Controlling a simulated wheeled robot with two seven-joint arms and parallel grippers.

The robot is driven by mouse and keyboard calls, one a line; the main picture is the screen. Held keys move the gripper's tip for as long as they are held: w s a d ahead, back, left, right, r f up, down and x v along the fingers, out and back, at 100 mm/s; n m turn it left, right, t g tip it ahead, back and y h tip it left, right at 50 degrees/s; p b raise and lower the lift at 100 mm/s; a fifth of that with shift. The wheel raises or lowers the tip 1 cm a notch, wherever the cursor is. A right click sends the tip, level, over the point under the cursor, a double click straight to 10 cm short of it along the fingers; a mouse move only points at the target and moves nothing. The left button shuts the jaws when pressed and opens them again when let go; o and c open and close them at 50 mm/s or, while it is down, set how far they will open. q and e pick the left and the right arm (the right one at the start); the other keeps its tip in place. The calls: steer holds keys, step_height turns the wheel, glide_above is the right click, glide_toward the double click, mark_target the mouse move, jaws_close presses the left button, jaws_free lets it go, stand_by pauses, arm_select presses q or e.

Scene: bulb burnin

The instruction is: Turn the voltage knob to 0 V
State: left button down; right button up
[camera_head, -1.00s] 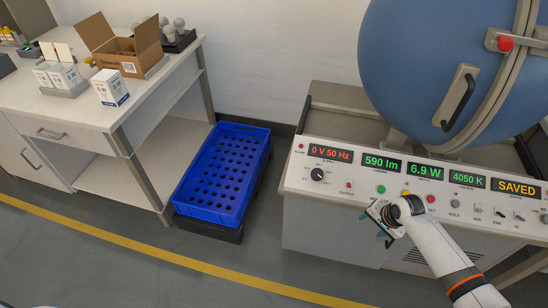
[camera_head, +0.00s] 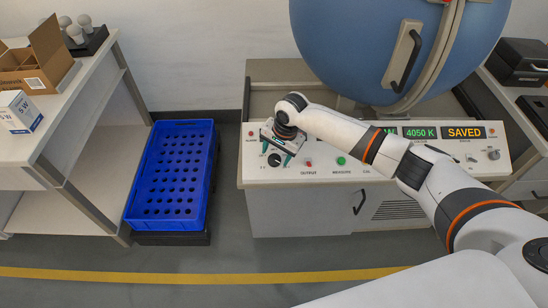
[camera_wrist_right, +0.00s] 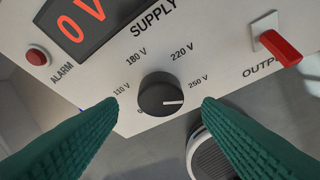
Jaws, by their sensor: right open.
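The voltage knob (camera_wrist_right: 163,97) is round and black, on the sloped panel under the SUPPLY label. Its white mark points right, near the 250 V side; the 0 label at its lower left is partly hidden. In the head view the knob (camera_head: 274,160) shows just below my right gripper (camera_head: 282,148). In the wrist view my right gripper (camera_wrist_right: 161,103) is open, its green fingers to the left and right of the knob with gaps, not visibly touching it. The supply display (camera_wrist_right: 80,22) reads 0 V. My left gripper is not in view.
A red OUTPUT switch (camera_wrist_right: 275,45) and a red alarm lamp (camera_wrist_right: 37,57) flank the knob. A green MEASURE button (camera_head: 341,160) is farther right. The big blue sphere (camera_head: 350,50) stands behind the panel. A blue crate (camera_head: 133,212) is on the floor to the left.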

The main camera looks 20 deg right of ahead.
mark_target(275, 161)
steer(key=shift+x, duration=1.4)
steer(key=shift+c, duration=0.5)
